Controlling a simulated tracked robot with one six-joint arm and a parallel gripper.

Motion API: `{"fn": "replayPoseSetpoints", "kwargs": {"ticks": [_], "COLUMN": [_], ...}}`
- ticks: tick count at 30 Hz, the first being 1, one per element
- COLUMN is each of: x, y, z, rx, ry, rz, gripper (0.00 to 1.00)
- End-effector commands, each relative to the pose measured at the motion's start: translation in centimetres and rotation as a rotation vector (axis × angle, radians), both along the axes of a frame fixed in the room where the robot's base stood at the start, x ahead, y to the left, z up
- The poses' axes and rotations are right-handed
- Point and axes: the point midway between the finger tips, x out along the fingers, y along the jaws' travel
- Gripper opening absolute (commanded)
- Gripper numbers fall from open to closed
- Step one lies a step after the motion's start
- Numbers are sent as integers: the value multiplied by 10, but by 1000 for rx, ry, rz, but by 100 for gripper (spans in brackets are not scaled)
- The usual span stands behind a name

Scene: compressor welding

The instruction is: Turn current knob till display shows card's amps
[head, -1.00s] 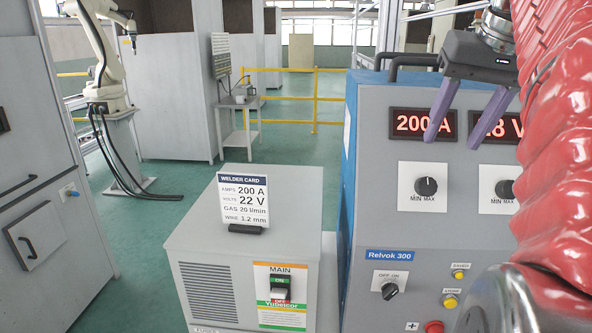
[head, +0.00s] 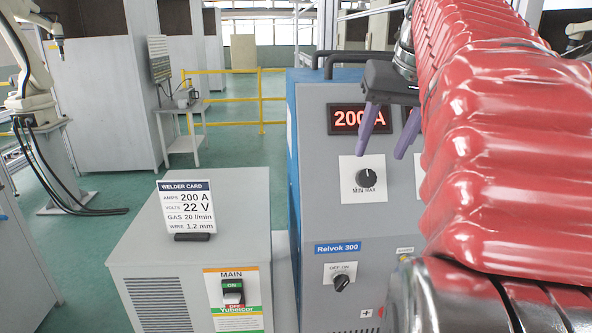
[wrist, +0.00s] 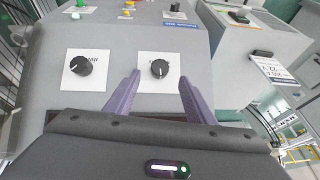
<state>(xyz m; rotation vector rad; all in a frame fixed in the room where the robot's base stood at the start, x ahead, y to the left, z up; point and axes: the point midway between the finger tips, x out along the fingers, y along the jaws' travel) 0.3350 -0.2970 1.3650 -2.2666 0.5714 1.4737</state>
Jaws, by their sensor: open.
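The welder card (head: 186,206) stands on the grey box at left and reads 200 A, 22 V, 20 l/min and 1.2 mm. The red amps display (head: 359,119) on the blue and grey welder reads 200 A. The black current knob (head: 370,178) sits below it on a white MIN–MAX plate. My gripper (head: 388,140) is open and empty, its purple fingers in front of the panel near the display. In the wrist view the current knob (wrist: 159,68) appears between the two fingertips, apart from them. The second knob (wrist: 81,66) is left of the fingers there.
The grey box (head: 190,262) carries a MAIN switch (head: 233,291). An OFF-ON knob (head: 341,283) is low on the welder (head: 311,200). My red-sleeved arm hides the volts display and the panel's right side. Yellow railings (head: 232,99) stand behind.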

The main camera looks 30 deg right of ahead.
Motion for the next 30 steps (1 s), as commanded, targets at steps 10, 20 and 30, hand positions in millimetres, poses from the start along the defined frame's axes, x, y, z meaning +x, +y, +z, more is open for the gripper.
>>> {"fn": "replayPoseSetpoints", "kwargs": {"ticks": [10,20,30], "x": [20,31,31], "y": [-7,-11,-11], "z": [-51,-77,-78], "rx": [1,-1,-1], "ry": [2,1,1], "rz": [0,0,0], "gripper": [49,49,44]}}
